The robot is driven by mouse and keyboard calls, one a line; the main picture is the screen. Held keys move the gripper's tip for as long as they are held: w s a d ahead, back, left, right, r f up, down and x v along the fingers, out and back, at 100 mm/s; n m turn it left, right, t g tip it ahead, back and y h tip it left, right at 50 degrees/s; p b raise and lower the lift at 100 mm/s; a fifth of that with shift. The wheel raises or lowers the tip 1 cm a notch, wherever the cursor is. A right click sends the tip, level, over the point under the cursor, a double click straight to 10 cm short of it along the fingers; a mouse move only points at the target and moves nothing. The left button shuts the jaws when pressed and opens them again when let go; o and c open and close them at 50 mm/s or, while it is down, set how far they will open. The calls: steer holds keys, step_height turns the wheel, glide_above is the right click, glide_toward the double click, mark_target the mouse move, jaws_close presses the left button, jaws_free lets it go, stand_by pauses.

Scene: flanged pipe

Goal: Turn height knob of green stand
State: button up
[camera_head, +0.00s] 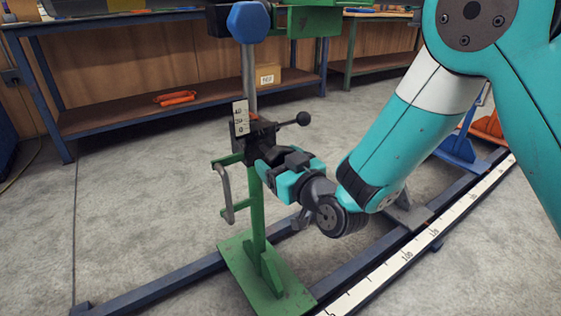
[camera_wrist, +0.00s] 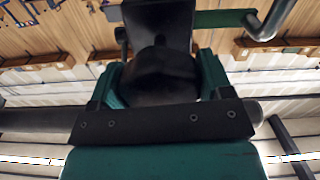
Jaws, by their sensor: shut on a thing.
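The green stand (camera_head: 257,215) stands upright on a green base plate (camera_head: 262,285), with a black clamp block (camera_head: 258,138) partway up its column. My gripper (camera_head: 270,177) reaches it from the right at the clamp's lower part. In the wrist view, my gripper's two green fingers (camera_wrist: 161,80) are closed on either side of the round black height knob (camera_wrist: 160,72). In the head view the knob is mostly hidden by my gripper. A small scale plate (camera_head: 240,117) with numbers is fixed to the clamp.
A black ball-ended lever (camera_head: 303,118) sticks out right above my gripper. A grey handle (camera_head: 226,190) hangs at the stand's left. A blue floor rail (camera_head: 170,286) and a marked scale strip (camera_head: 395,264) run past the base. Workbenches stand behind; the left floor is clear.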

steer(key=m, duration=0.4)
steer(key=shift+p, duration=0.3)
steer(key=shift+m, duration=1.8)
steer(key=o, duration=0.9)
